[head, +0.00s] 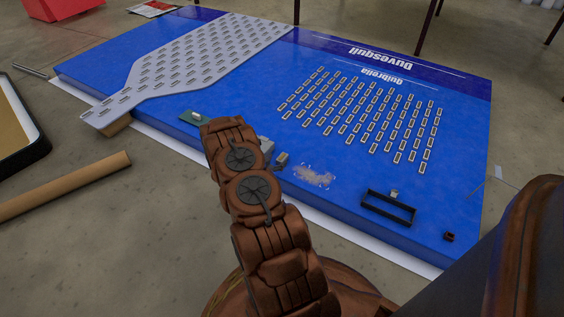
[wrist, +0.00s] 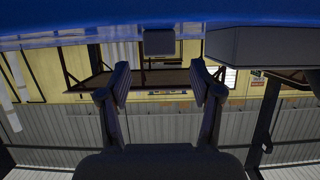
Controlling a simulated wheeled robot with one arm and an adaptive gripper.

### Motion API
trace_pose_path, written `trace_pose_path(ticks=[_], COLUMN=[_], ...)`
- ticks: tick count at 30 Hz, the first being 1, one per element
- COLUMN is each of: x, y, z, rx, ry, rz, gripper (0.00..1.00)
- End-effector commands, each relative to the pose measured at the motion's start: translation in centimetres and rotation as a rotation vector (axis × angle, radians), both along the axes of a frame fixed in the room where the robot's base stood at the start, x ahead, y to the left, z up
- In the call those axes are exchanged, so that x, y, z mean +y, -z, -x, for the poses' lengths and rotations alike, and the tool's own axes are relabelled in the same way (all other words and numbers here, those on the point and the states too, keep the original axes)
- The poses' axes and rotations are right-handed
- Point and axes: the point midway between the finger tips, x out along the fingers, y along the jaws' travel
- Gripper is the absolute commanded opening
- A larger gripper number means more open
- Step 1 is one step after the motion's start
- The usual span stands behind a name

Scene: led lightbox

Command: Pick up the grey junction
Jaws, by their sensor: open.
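A small grey block, seemingly the grey junction (head: 282,158), sits on the blue panel (head: 240,110) near its front edge. In the wrist view, where the blue surface is at the top, the junction (wrist: 159,42) shows beyond the fingertips, about midway between them. My gripper (wrist: 160,72) is open with nothing between its fingers. It is apart from the junction in that view. In the head view my arm hides most of the gripper.
A larger grey box (head: 266,145) stands close beside the junction; it is at the upper right in the wrist view (wrist: 258,48). A pale granular patch (head: 314,176), a black frame (head: 388,207) and a green board (head: 194,117) lie near the front edge. A perforated grey plate (head: 190,58) lies left.

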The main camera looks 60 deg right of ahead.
Motion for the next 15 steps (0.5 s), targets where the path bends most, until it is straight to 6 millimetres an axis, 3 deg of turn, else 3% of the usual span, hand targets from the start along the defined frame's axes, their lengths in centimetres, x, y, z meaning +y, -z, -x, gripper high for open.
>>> trace_pose_path(ticks=[15], x=[-4.6], y=[1.8], z=[-0.1], rx=[-0.001], ry=[0.002], rz=[0.0], gripper=[0.65])
